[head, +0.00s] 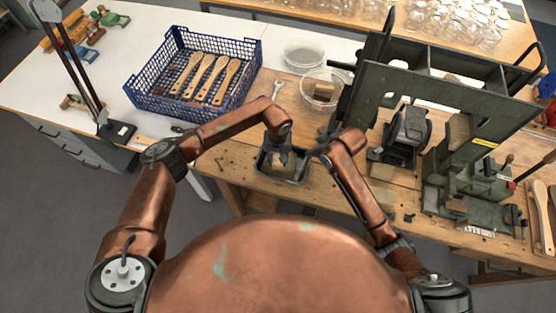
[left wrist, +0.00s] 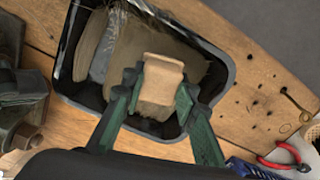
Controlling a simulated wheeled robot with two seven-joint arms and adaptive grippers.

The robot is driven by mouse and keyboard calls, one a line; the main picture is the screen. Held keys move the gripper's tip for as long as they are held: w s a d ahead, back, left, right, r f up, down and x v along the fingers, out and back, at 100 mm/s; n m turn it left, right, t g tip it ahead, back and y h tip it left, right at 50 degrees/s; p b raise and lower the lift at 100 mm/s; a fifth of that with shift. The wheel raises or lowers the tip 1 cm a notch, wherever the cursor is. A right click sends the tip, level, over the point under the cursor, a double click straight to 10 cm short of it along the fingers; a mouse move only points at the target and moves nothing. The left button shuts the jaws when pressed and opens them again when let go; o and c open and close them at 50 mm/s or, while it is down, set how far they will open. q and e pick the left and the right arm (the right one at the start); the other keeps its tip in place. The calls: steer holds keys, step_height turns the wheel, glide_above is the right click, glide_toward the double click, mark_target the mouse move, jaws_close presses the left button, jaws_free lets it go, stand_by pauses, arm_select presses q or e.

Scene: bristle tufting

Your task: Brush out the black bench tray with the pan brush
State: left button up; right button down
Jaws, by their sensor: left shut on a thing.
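The black bench tray (head: 262,172) sits near the front edge of the wooden bench, and it fills much of the left wrist view (left wrist: 222,62). Its floor holds tan and greyish material (left wrist: 125,45), too blurred to name. My left gripper (head: 281,150) is over the tray, shut on a pale wooden block that looks like the pan brush handle (left wrist: 160,80).
A blue crate (head: 135,97) with several wooden brush blanks stands back left. Clear bowls (head: 303,54) and a spanner (head: 277,90) lie behind the tray. Green machines (head: 405,135) crowd the bench to the right. Red-handled pliers (left wrist: 275,163) show in the left wrist view.

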mark_target(309, 162)
steer(key=shift+f, duration=1.25)
steer(key=shift+f, duration=1.05)
stand_by(0.5)
arm_select(q)
steer(key=shift+f, duration=1)
stand_by(0.4)
steer(key=shift+w+d, duration=0.25)
steer(key=shift+w, duration=0.65)
steer(key=shift+w+d, duration=0.25)
steer(key=shift+w, duration=0.6)
steer(key=shift+s, duration=0.1)
